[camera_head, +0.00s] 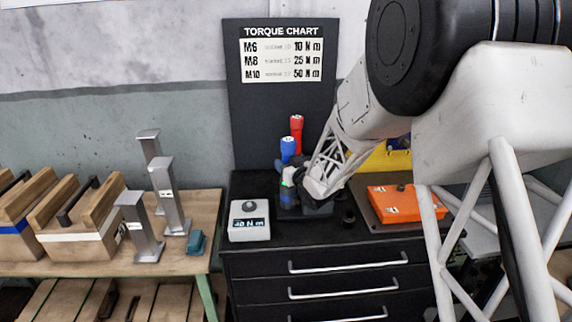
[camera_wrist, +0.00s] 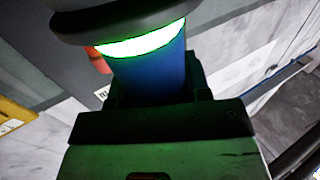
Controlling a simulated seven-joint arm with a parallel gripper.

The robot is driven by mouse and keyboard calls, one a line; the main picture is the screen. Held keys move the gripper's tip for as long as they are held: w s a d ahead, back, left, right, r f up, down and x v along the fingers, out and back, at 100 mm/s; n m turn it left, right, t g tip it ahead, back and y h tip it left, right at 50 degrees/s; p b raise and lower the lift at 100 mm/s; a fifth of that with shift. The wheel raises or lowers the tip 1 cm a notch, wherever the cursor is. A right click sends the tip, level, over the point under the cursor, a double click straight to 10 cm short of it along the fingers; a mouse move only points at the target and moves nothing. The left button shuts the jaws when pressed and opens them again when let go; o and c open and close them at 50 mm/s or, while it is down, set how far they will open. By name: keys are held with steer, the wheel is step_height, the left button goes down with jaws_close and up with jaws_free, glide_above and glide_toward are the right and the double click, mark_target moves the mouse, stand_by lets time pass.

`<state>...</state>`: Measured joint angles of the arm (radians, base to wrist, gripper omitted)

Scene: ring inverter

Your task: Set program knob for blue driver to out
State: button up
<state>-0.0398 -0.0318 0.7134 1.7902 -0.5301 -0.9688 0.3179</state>
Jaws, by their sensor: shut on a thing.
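A blue driver (camera_head: 288,148) stands upright on the black cabinet, with a red driver (camera_head: 297,128) behind it. In the wrist view my gripper (camera_wrist: 155,100) is shut around a blue cylindrical body (camera_wrist: 150,76), which looks like the blue driver. A bright green ring (camera_wrist: 145,40) glows on it beneath a wide dark cap (camera_wrist: 120,14). A grey box (camera_head: 249,222) with a knob (camera_head: 250,206) on top shows "40 N m". No knob wording is readable.
An orange case (camera_head: 408,203) lies on the cabinet's right. A small black knob-like piece (camera_head: 348,215) stands between it and my gripper. A yellow bin (camera_head: 390,160) is behind. Metal stands (camera_head: 168,195) and wooden boxes (camera_head: 80,215) occupy the left bench. A torque chart (camera_head: 281,54) hangs above.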

steer(key=shift+f, duration=0.1)
stand_by(0.3)
steer(key=o, duration=1.1)
steer(key=shift+c, duration=0.2)
steer(key=shift+o, duration=0.4)
steer(key=shift+f, duration=0.1)
steer(key=shift+s, duration=0.1)
steer(key=v, duration=0.7)
steer(key=shift+s+d, duration=0.2)
steer(key=shift+s, duration=0.05)
